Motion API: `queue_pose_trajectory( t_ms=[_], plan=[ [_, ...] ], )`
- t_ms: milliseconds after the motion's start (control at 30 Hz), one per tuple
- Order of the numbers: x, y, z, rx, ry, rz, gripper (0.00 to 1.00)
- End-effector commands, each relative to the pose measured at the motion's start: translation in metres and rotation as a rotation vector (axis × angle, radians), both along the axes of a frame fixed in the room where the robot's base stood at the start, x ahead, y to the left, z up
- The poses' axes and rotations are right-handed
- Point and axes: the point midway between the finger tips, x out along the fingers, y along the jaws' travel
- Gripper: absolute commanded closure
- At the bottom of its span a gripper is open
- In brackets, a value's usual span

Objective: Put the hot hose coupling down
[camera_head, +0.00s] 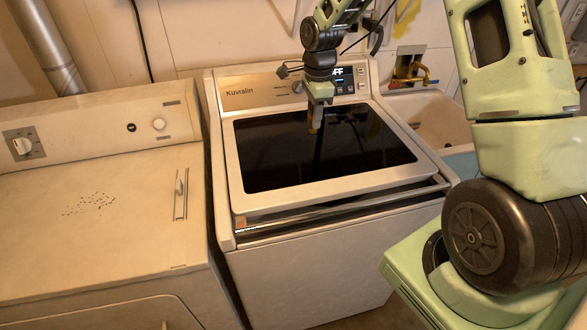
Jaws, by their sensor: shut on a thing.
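My gripper (316,117) hangs pointing down over the dark glass lid of the washer (222,150), in the upper middle of the view.
A white dryer (100,230) with a flat top stands at the left. A utility sink (430,115) with a yellowish faucet (411,70) is at the back right. The washer's control panel (262,90) rises behind the lid. Most of the glass is clear.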

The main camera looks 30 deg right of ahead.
Motion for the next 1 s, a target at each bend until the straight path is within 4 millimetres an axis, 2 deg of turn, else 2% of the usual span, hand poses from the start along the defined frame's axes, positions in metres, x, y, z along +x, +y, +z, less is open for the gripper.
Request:
queue_pose_trajectory(
  t_ms=[67, 133, 400, 567, 800, 1000],
  plan=[
    [-0.008, -0.004, 0.005, -0.019, 0.006, 0.004, 1.00],
    [-0.012, -0.006, 0.001, -0.027, 0.010, 0.007, 1.00],
    [-0.013, -0.006, -0.042, -0.029, 0.012, 0.008, 1.00],
    [-0.012, -0.007, -0.055, -0.030, 0.009, 0.008, 1.00],
    [-0.013, -0.007, -0.086, -0.029, 0.010, 0.007, 1.00],
    [-0.012, -0.007, -0.094, -0.030, 0.007, 0.007, 1.00]
  ],
)
